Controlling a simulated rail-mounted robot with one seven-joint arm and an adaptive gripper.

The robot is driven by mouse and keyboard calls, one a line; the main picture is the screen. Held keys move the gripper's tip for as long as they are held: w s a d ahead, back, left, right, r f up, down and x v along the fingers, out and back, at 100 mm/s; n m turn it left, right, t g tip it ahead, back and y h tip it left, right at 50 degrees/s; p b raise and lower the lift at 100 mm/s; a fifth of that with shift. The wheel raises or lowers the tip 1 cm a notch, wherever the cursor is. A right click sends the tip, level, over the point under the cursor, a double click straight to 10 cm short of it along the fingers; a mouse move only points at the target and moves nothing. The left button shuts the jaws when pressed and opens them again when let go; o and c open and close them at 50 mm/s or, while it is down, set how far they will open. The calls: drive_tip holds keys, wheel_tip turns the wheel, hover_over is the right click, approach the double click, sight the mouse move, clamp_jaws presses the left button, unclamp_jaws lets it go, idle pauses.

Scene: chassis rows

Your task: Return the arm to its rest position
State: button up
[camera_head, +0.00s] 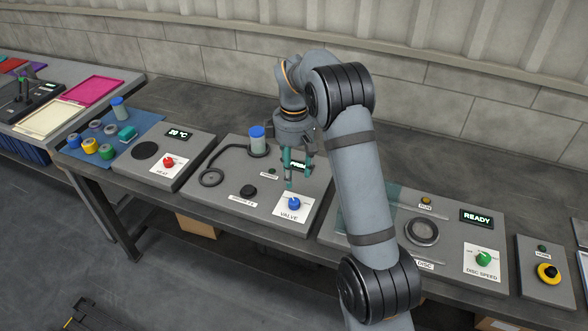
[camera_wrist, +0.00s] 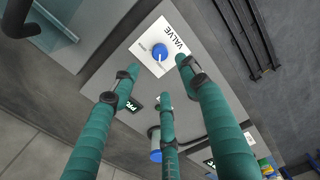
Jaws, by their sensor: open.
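My gripper (camera_head: 296,172) hangs above the middle panel, just above and behind the blue VALVE knob (camera_head: 294,203). Its teal fingers point down, spread apart, with nothing between them. The wrist view shows the fingers of my gripper (camera_wrist: 160,80) open, with the blue knob (camera_wrist: 160,52) on its white plate beyond the tips. My arm reaches across the bench from the front. It hides part of the panel to the right, and the gripper covers part of a lit display (camera_head: 299,165).
The disc panel (camera_head: 455,240) with a ring, READY display and green knob stands right. A yellow-black button box (camera_head: 546,272) is at the far right. A heat panel (camera_head: 190,150) and blue mat (camera_head: 152,128) with several jars lie left.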

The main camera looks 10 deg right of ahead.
sight(294, 200)
drive_tip(key=shift+r, duration=0.25)
drive_tip(key=shift+f, duration=0.1)
wheel_tip(294, 200, down, 12)
drive_tip(key=shift+r, duration=0.1)
idle(0.6)
idle(0.3)
